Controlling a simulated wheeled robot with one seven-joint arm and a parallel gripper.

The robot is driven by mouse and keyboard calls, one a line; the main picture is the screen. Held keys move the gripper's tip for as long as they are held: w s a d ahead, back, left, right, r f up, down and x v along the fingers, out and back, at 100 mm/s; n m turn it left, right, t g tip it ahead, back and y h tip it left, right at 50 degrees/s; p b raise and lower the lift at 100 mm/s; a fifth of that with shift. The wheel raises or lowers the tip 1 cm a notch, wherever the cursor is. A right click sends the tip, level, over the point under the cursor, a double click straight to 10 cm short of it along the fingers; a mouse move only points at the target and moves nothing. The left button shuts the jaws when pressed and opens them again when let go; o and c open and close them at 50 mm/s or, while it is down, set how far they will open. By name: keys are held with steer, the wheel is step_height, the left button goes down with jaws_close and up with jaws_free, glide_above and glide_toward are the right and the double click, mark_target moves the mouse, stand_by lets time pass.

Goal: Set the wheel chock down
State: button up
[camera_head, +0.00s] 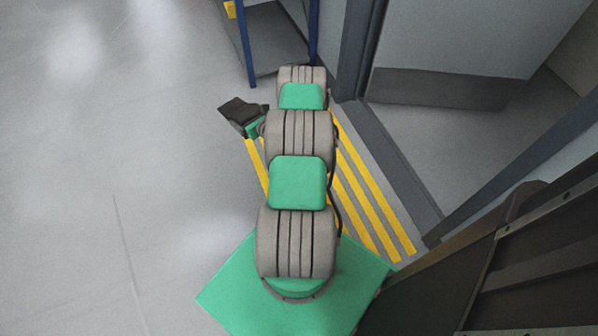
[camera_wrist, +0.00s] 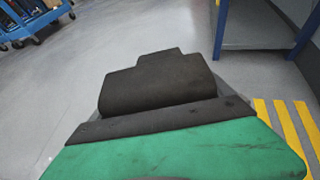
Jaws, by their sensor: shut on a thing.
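The wheel chock (camera_wrist: 157,82) is a dark, blocky piece with a stepped top edge in the wrist view. It sits just beyond the dark band and green body of my gripper (camera_wrist: 160,118), which is shut on it. The fingertips are mostly hidden. In the head view the dark chock (camera_head: 239,111) shows at the end of my arm, left of the arm links and over the grey floor. I cannot tell whether it touches the floor.
Yellow floor stripes (camera_head: 365,195) run beside my arm, next to an open doorway with a grey door (camera_head: 450,90). A blue-legged bench (camera_head: 245,45) stands ahead. A blue cart (camera_wrist: 30,20) is at the far left. Open floor (camera_head: 110,170) lies to the left.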

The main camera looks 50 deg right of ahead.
steer(key=s+d+f+m+g+h+b, duration=0.15)
steer(key=d+f+b, duration=0.25)
steer(key=d+f, duration=0.4)
steer(key=s+d+f+m+h+b, duration=0.25)
steer(key=d+f+b, duration=0.25)
steer(key=f, duration=0.5)
steer(key=s+f+b, duration=0.1)
steer(key=s+f, duration=0.1)
steer(key=s, duration=0.2)
steer(key=s+f+b, duration=0.1)
steer(key=s+f, duration=0.2)
steer(key=s, duration=0.1)
steer(key=s+a+f+b, duration=0.1)
steer(key=s+f, duration=0.2)
steer(key=s, duration=0.2)
steer(key=shift+f+b, duration=0.2)
steer(key=shift+b, duration=0.2)
steer(key=shift+s+a+f, duration=0.1)
steer(key=shift+s+f, duration=0.15)
steer(key=shift+s+f+b, duration=0.2)
steer(key=shift+f+b, duration=0.3)
steer(key=shift+f, duration=0.4)
steer(key=shift+s+f+b, duration=0.15)
steer(key=shift+f+b, duration=0.35)
steer(key=shift+f, duration=0.4)
steer(key=shift+f, duration=0.15)
steer(key=o, duration=1.8)
steer(key=shift+a, duration=0.1)
